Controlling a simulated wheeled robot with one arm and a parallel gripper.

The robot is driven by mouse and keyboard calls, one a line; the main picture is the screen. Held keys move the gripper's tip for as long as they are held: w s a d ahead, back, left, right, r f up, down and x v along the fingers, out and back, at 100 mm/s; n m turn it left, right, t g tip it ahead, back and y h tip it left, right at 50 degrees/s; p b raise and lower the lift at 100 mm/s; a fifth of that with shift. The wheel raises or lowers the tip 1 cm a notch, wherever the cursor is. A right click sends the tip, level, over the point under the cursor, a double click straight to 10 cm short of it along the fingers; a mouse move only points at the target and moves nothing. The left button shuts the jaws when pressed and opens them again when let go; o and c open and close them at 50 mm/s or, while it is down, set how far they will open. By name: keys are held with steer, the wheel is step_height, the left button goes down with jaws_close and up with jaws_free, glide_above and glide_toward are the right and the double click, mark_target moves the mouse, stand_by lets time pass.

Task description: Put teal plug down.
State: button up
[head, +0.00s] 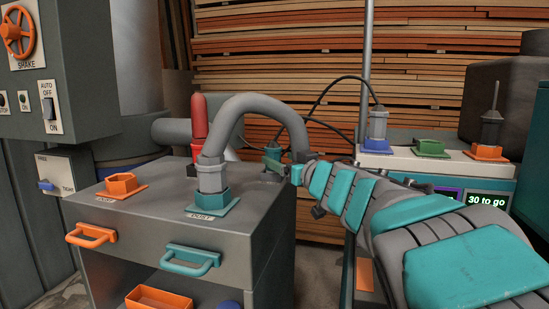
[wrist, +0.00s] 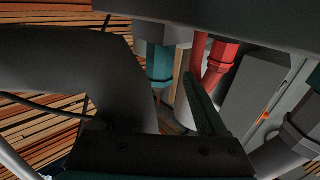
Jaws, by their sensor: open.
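A grey hose-end plug (head: 211,177) stands upright in a teal hexagonal socket (head: 211,206) on the grey cabinet top. Its thick grey hose (head: 245,103) arches right and down behind my gripper. My gripper (head: 275,165) is open by the cabinet's back right corner, close to the hose. A small teal piece there is partly hidden, and I cannot tell what it is. In the wrist view, a dark finger (wrist: 203,108) shows beside a teal cylinder (wrist: 160,63); I cannot tell whether they touch.
An orange socket (head: 121,185) is empty on the cabinet (head: 150,220). A red upright part (head: 199,117) stands behind the hose. At right, a bench holds a blue-based plug (head: 378,127), a green socket (head: 431,149) and an orange-based plug (head: 489,135). A thin black cable crosses behind.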

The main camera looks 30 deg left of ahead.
steer(key=shift+v, duration=2.1)
